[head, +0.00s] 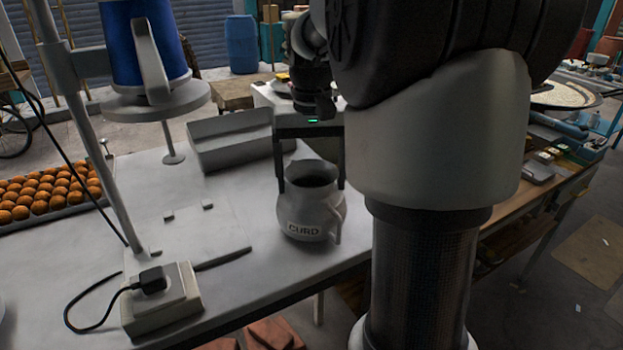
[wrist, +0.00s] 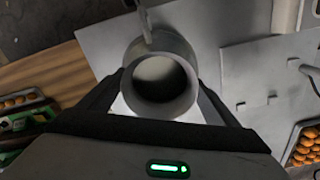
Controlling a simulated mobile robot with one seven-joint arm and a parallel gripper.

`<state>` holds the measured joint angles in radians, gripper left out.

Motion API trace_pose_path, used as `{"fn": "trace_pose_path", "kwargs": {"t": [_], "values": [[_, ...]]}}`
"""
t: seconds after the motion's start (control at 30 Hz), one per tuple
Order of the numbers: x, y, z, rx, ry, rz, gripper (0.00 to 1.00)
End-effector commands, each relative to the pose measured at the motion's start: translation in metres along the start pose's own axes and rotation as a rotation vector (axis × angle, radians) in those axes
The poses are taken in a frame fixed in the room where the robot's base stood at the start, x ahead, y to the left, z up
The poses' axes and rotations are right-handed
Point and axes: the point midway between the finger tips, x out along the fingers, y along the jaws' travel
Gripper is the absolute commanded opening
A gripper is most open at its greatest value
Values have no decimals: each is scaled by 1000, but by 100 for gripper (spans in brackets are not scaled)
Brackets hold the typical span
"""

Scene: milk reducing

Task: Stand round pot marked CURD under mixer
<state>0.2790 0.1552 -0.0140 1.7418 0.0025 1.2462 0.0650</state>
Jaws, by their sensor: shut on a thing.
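The round grey pot marked CURD (head: 312,212) is upright near the right edge of the light table, with its label and handle facing the head camera. My gripper (head: 311,178) reaches down from above with one finger on each side of the pot and is shut on it. In the wrist view the pot (wrist: 187,52) shows its round open mouth between the fingers (wrist: 160,100). I cannot tell whether its base touches the table. The mixer (head: 150,45), a blue motor on a stand with a thin shaft below, is at the left; the flat plate (head: 200,238) lies below it.
A grey tray (head: 232,158) stands behind the pot. A switch box (head: 162,310) with a black plug and cable is at the front left. A tray of orange balls (head: 45,192) is at the far left. The stand's pole (head: 100,150) rises beside the plate.

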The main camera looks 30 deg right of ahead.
Motion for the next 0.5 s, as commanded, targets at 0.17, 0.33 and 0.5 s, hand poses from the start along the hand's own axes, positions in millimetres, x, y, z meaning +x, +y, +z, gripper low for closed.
{"fn": "trace_pose_path", "kwargs": {"t": [0.17, 0.33, 0.5], "values": [[2, 0, 0, 0, 4, 0, 21], [4, 0, 0, 0, 4, 0, 21], [6, 0, 0, 0, 1, 0, 100]]}}
